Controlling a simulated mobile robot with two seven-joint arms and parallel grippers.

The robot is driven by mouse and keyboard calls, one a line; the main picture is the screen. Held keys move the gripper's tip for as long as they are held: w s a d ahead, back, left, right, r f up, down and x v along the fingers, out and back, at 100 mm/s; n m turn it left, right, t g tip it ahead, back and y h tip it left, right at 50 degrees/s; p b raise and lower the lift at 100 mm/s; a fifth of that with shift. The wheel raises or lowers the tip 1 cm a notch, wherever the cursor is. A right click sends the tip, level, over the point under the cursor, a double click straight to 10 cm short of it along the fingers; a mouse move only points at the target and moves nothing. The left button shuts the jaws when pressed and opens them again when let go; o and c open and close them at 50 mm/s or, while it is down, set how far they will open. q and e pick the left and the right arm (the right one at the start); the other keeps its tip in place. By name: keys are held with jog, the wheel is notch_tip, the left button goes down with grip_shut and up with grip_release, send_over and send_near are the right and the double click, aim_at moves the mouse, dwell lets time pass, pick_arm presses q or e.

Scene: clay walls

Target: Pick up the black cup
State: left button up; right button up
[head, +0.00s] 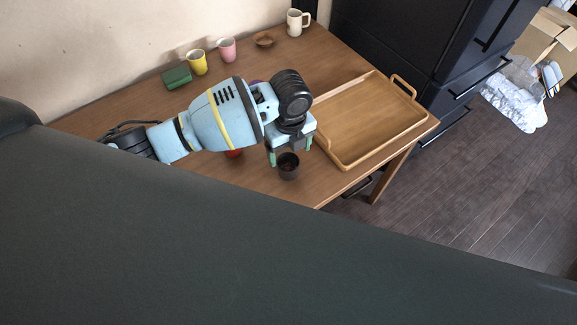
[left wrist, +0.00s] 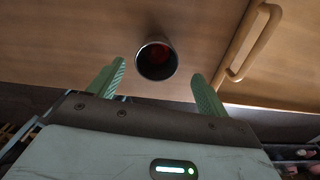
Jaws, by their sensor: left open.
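The black cup (head: 288,166) stands upright on the wooden table near its front edge, left of the tray. In the left wrist view the black cup (left wrist: 156,60) shows its open mouth, with a reddish-brown inside. My left gripper (head: 290,156) is open, and its green fingers are above and around the cup's place in the head view. In the left wrist view the left gripper (left wrist: 158,88) has its fingertips apart on both sides, with the cup between and beyond them. The cup does not appear held. My right gripper is not in view.
A wooden tray (head: 345,158) with raised handles lies to the right of the cup. A red thing (head: 233,153) is mostly hidden behind my arm.

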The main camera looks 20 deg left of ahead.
aim_at(288, 161)
pick_arm(q)
jog(key=shift+s+a+f, duration=0.1)
jog(key=shift+s+f, duration=0.05)
jog(key=shift+f, duration=1.15)
jog(key=shift+s+a+f, duration=0.1)
jog(key=shift+f, duration=1.15)
jog(key=shift+c, duration=0.4)
jog(key=c, duration=1)
jog(key=shift+c, duration=0.2)
jog(key=shift+r, duration=0.25)
jog(key=shift+w+d+r, duration=0.1)
jog(key=shift+r, duration=1.35)
jog(key=shift+s+d+r, duration=0.15)
jog(key=shift+s, duration=0.1)
jog(key=s+d+r, duration=0.1)
jog(key=s+d, duration=0.8)
jog(key=s, duration=0.3)
jog(key=shift+s+r, duration=0.15)
jog(key=shift+r, duration=0.05)
